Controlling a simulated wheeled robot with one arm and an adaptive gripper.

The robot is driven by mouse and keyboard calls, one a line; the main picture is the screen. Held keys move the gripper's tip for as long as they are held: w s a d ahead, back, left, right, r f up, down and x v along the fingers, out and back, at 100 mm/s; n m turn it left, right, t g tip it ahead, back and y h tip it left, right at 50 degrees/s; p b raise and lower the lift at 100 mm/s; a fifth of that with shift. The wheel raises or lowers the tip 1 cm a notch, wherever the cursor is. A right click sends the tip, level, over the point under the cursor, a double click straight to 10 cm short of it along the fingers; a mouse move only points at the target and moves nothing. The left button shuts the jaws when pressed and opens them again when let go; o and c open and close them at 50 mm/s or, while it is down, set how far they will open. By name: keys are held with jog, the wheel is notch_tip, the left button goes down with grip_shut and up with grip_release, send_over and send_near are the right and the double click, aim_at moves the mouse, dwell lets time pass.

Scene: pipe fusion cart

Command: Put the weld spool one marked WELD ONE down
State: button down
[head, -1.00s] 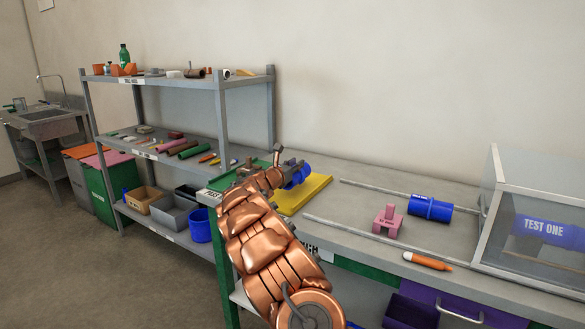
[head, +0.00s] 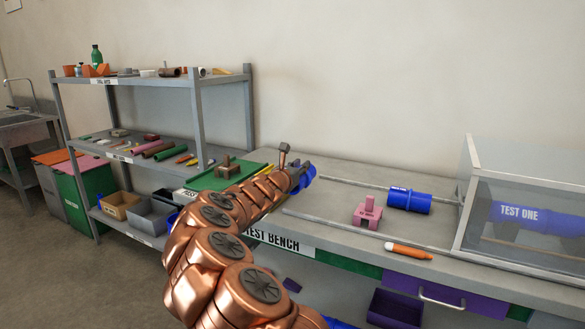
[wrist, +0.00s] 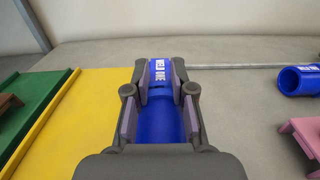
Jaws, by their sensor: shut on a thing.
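The weld spool marked WELD ONE is a blue pipe piece (wrist: 160,115) in the wrist view, with its white lettering facing up. My gripper (wrist: 160,88) is shut on it, one finger on each side. In the head view only the end of the blue spool (head: 308,179) shows past my gripper (head: 297,172), near the back of the test bench (head: 340,235). A yellow mat (wrist: 85,105) lies to the left of the spool in the wrist view. I cannot tell whether the spool touches the surface below it.
A green mat (wrist: 35,105) with a brown block lies farther left. To the right are two rails, another blue pipe (head: 409,200), a pink block (head: 367,212), an orange marker (head: 408,250) and a clear case (head: 520,215) around a TEST ONE pipe. Shelves (head: 150,78) stand left.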

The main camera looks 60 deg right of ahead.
jog(key=shift+s+a+r, duration=0.1)
jog(key=shift+s+a, duration=0.1)
jog(key=shift+s, duration=0.65)
